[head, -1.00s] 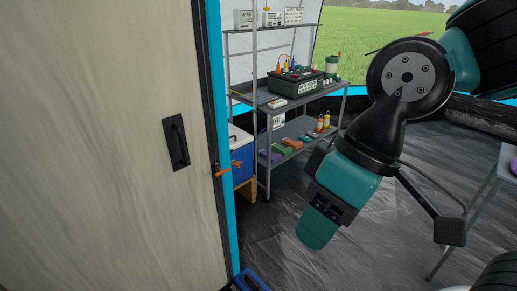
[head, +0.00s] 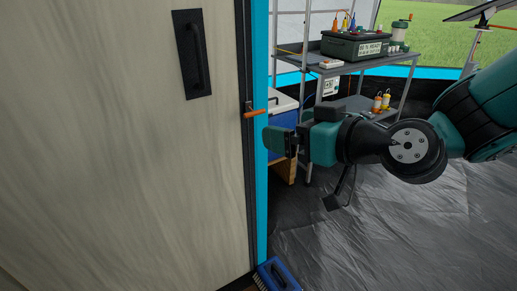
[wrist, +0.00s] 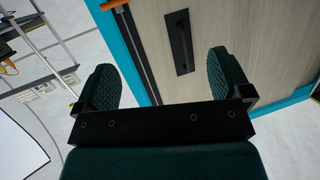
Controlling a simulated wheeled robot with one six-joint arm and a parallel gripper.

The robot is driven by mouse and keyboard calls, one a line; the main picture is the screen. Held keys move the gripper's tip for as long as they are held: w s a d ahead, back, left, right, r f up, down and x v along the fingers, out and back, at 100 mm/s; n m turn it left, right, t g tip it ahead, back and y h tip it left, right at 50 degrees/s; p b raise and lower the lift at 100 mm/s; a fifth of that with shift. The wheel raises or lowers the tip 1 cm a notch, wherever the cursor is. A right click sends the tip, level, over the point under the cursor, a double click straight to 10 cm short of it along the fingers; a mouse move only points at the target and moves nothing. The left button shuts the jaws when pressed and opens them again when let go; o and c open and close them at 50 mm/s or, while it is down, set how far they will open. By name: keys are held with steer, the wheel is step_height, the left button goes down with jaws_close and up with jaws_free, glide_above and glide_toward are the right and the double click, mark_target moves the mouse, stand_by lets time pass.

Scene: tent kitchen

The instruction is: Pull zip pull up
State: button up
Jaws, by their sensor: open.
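The zip pull is a small orange tab (head: 255,113) on the dark zip track (head: 247,170), along the right edge of the pale door panel (head: 130,150). It also shows at the top edge of the wrist view (wrist: 112,4), partly cut off. My gripper (head: 278,141) points left in the head view, a little below and right of the tab. In the wrist view my gripper (wrist: 160,70) has its two green fingers wide apart with nothing between them. The tab lies beyond the fingers, above the left one in that picture.
A black handle (head: 194,54) is on the panel, left of the zip. A bright blue strip (head: 262,210) borders the track. Behind my gripper stand a blue cooler (head: 283,125) and a metal shelf (head: 360,63). A blue brush (head: 277,276) lies on the floor by the panel's foot.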

steer(key=w+d+f+m+t+h+b, duration=0.1)
steer(key=w+d+f+m+t+b, duration=0.1)
steer(key=w+f+t+b, duration=0.3)
steer(key=p, duration=1.2)
glide_toward(257, 113)
steer(key=shift+g, duration=0.3)
steer(key=x, duration=0.9)
steer(key=shift+r, duration=0.35)
steer(key=shift+w+a, duration=0.35)
steer(key=shift+w, duration=0.25)
